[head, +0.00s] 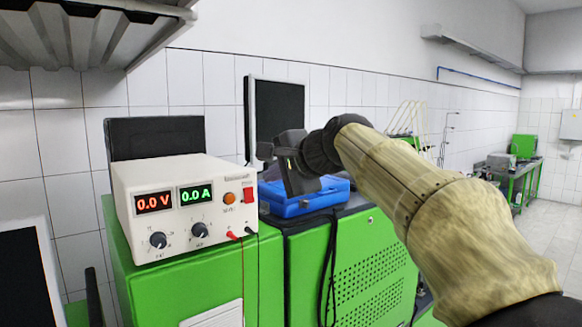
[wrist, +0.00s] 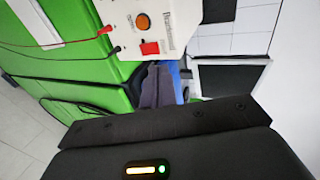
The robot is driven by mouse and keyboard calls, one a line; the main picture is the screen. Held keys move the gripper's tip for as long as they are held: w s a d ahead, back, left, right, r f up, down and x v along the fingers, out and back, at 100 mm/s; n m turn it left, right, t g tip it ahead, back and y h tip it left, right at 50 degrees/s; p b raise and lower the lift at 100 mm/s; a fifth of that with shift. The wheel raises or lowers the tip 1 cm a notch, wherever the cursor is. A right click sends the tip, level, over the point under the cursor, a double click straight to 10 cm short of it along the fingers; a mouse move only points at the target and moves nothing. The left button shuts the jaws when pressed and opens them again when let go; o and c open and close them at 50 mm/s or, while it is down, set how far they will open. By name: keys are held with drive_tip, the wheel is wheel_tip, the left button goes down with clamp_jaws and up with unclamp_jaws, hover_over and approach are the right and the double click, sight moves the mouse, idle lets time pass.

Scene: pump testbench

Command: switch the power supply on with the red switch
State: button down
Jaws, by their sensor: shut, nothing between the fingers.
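The power supply (head: 180,224) is a white box on a green cabinet in the head view. Its lit displays read 0.0 V and 0.0 A. The red switch (head: 249,195) is at the upper right of its front panel, beside an orange round button (head: 229,198). In the wrist view the red switch (wrist: 150,48) shows unobstructed near the top middle, with part of the white panel (wrist: 125,35). My gripper (head: 264,152) is shut and empty, right of the power supply and a little above the switch, seemingly apart from it. Whether the switch is pressed is too small to tell.
Red and black leads (head: 241,236) plug into the panel below the switch. A blue case (head: 295,204) lies on the neighbouring green cabinet (head: 370,262), behind my gripper. A dark monitor (head: 278,112) stands behind. A metal shelf (head: 90,35) hangs at upper left.

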drive_tip(key=s+d+r+b, duration=0.1)
drive_tip(key=s+d+r, duration=0.2)
drive_tip(key=s+r, duration=0.1)
drive_tip(key=d+f+n+g+h+b, duration=0.1)
drive_tip(key=d+f+n+g+h, duration=0.1)
drive_tip(key=f, duration=1.2)
drive_tip(key=d+f+n+g+h+b, duration=0.1)
drive_tip(key=d+f+n+g+h, duration=0.15)
drive_tip(key=f, duration=1.25)
drive_tip(key=s+d+f+n+g+h+b, duration=0.1)
drive_tip(key=s+d+f+n+g, duration=0.1)
drive_tip(key=s+f, duration=0.7)
drive_tip(key=s+d+f+n+g+h, duration=0.1)
drive_tip(key=s+d+f+n+g, duration=0.1)
drive_tip(key=s+f+n, duration=0.3)
drive_tip(key=s+d+f, duration=0.1)
drive_tip(key=s+f, duration=0.3)
drive_tip(key=f, duration=0.7)
drive_tip(key=shift+s+f+h+b, duration=0.15)
drive_tip(key=shift+f+h+b, duration=0.05)
drive_tip(key=shift+h+b, duration=0.2)
